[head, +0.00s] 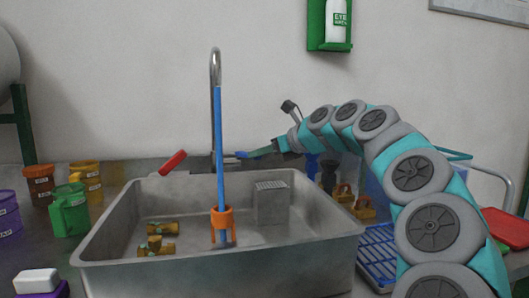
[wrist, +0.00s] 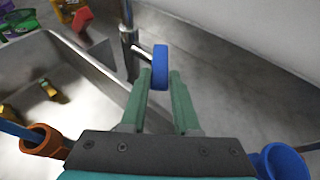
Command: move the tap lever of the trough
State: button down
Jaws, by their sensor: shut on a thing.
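The steel trough (head: 330,240) fills the front of the head view, with a tall curved tap (head: 216,70) at its back edge. The tap has a red lever (head: 173,162) on the left and a blue lever (head: 240,154) on the right. My gripper (head: 252,153) reaches in from the right, behind the trough's rim. In the wrist view, my gripper (wrist: 161,84) has its green fingers on either side of the blue lever (wrist: 160,67), shut on it. The red lever (wrist: 82,18) stands clear at the upper left. In the head view, the fingertips partly hide the blue lever.
A blue rod stands in an orange holder (head: 222,218) inside the trough, near brass fittings (head: 162,228) and a grey box (head: 271,203). A green jug (head: 70,212) stands left. A blue rack (head: 377,252) and blue funnel (wrist: 280,163) are right. The wall is close behind.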

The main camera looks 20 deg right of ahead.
jog(key=c, duration=0.6)
grip_release()
jog(key=shift+c, duration=0.2)
jog(key=shift+s, duration=0.1)
jog(key=v, duration=0.7)
jog(key=shift+s+d+r, duration=0.1)
jog(key=shift+s+d, duration=0.05)
jog(key=shift+s, duration=0.15)
